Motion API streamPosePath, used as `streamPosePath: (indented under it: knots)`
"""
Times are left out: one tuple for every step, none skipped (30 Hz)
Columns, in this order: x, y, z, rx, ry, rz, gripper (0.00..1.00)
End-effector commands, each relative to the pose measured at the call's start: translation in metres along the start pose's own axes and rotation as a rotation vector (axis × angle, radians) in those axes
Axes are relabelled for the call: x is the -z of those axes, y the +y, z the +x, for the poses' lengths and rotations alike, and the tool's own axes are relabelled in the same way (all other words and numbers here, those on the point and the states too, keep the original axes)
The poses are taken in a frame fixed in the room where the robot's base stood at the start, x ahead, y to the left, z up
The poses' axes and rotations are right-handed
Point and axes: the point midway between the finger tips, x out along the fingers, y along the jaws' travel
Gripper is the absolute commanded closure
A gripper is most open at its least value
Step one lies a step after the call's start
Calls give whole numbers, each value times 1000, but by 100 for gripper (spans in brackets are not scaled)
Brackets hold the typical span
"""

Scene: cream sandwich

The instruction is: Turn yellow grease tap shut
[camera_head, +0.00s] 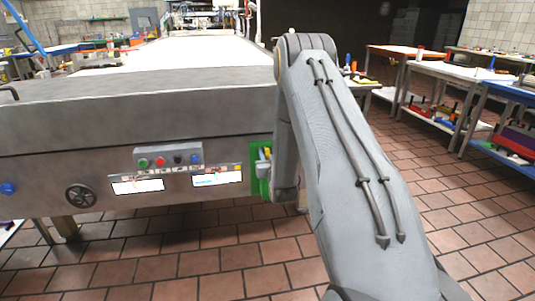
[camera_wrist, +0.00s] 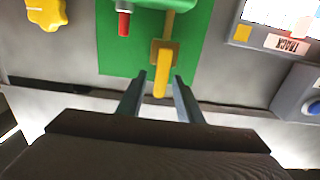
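The yellow grease tap (camera_wrist: 161,55) is on a green panel (camera_wrist: 120,56) in the wrist view. Its lever points down in the picture. My gripper (camera_wrist: 160,77) is open, with one finger on each side of the lever's end. Gaps show between the lever and both fingers, so it does not look gripped. In the head view the green panel (camera_head: 256,184) is at the right end of the machine's front. My arm hides part of it, and the gripper cannot be made out there.
In the wrist view, a yellow knob (camera_wrist: 46,13) is at upper left, a red-tipped part (camera_wrist: 123,24) is left of the tap, and a blue button (camera_wrist: 314,107) is at right. In the head view, a control box (camera_head: 168,156) and handwheel (camera_head: 81,196) are left of the panel. Tiled floor is clear.

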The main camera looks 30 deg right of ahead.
Motion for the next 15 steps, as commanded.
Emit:
streamPosePath:
  knots:
    - [0, 0, 0, 0, 0, 0, 67]
    - [0, 0, 0, 0, 0, 0, 67]
    - [0, 0, 0, 0, 0, 0, 67]
    - [0, 0, 0, 0, 0, 0, 71]
    - [0, 0, 0, 0, 0, 0, 76]
    - [0, 0, 0, 0, 0, 0, 82]
    - [0, 0, 0, 0, 0, 0, 87]
    - [0, 0, 0, 0, 0, 0, 92]
    - [0, 0, 0, 0, 0, 0, 99]
    - [0, 0, 0, 0, 0, 0, 100]
    - [0, 0, 0, 0, 0, 0, 100]
    - [0, 0, 0, 0, 0, 0, 100]
    - [0, 0, 0, 0, 0, 1, 100]
    - [0, 0, 0, 0, 0, 2, 100]
    - [0, 0, 0, 0, 0, 4, 100]
